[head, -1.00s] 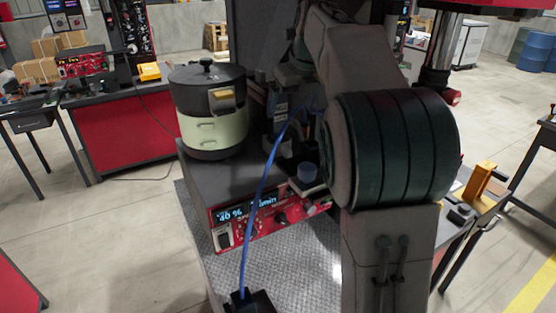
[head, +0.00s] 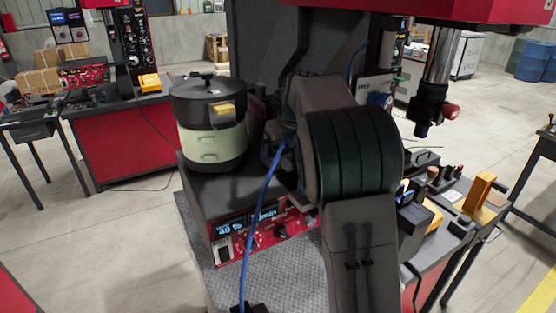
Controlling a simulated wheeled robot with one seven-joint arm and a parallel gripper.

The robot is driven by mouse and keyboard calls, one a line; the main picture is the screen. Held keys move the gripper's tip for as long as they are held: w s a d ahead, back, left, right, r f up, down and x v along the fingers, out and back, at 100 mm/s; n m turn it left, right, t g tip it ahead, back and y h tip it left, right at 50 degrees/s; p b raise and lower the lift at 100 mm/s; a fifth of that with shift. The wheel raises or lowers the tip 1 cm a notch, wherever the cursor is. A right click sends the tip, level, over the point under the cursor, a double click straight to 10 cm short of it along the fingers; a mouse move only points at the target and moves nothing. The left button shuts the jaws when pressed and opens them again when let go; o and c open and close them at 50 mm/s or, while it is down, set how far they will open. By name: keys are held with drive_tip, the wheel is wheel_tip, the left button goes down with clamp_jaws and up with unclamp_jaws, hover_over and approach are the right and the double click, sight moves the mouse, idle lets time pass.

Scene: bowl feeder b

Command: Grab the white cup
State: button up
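I cannot make out a white cup in the head view. My own arm fills the middle of the picture and hides what lies behind it. My gripper cannot be made out; it is hidden behind the arm or outside the picture.
A pale green and black lidded pot (head: 212,147) stands on a dark unit with a red control panel (head: 262,230). A bench at right holds a yellow block (head: 479,190) and small tools. A red machine head (head: 440,12) hangs above. A red bench (head: 122,143) stands at left.

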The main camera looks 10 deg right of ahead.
drive_tip(key=shift+w+f, duration=0.15)
drive_tip(key=shift+f, duration=0.4)
drive_tip(key=c, duration=1.2)
drive_tip(key=shift+o, duration=0.2)
drive_tip(key=shift+r, duration=0.25)
